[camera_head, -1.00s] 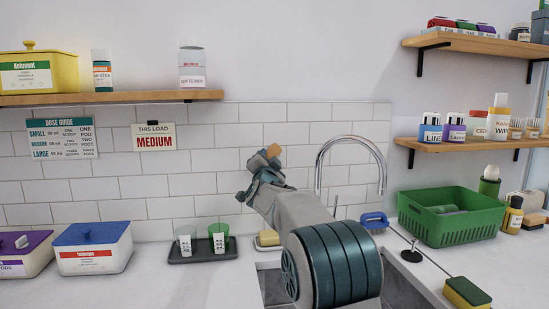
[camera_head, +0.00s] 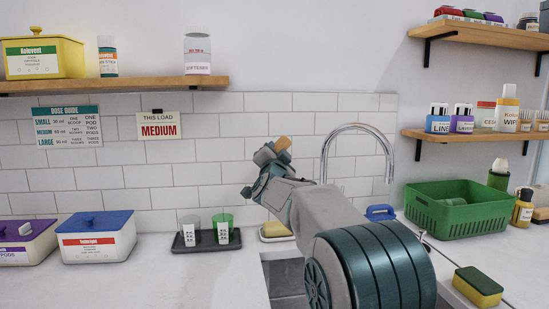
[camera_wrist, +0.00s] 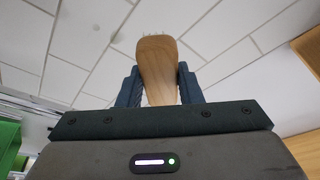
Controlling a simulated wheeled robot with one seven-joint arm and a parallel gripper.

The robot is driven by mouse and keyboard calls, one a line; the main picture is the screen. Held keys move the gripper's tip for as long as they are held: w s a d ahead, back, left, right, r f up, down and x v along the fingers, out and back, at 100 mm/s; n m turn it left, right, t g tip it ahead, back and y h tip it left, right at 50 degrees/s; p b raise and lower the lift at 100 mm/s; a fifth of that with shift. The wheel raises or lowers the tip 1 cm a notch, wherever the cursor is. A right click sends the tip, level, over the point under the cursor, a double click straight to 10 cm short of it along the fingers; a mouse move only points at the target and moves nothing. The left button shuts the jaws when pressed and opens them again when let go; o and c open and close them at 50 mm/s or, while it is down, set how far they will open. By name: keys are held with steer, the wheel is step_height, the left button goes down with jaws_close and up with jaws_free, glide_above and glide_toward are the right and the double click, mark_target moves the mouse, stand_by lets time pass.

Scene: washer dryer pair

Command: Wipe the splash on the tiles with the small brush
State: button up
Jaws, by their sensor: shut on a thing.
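My gripper (camera_head: 272,156) is shut on the wooden handle of the small brush (camera_head: 283,143) and holds it up in front of the white wall tiles (camera_head: 225,173). In the wrist view the brush (camera_wrist: 157,65) stands between both fingers, its broad wooden end toward the tiles. A few pale bristles show at its far edge; most are hidden. I cannot tell whether it touches the wall. Faint small grey spots (camera_wrist: 96,27) show on the tiles left of the brush in the wrist view. I cannot make out a splash in the head view.
Below are a sink with a tall curved tap (camera_head: 358,127), a tray (camera_head: 206,241) with two cups and a sponge dish. A shelf (camera_head: 120,86) juts out at upper left. A green basket (camera_head: 459,210) and a sponge (camera_head: 478,286) stand right. Counter at front left is clear.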

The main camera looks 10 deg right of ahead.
steer(key=shift+s, duration=0.2)
steer(key=s+b, duration=0.1)
steer(key=s, duration=0.1)
steer(key=shift+s, duration=0.4)
stand_by(0.4)
steer(key=w+f+p, duration=0.4)
steer(key=w, duration=0.3)
steer(key=shift+f+p, duration=0.25)
steer(key=shift+p, duration=0.15)
steer(key=shift+w+p, duration=0.4)
steer(key=shift+w, duration=0.7)
stand_by(0.6)
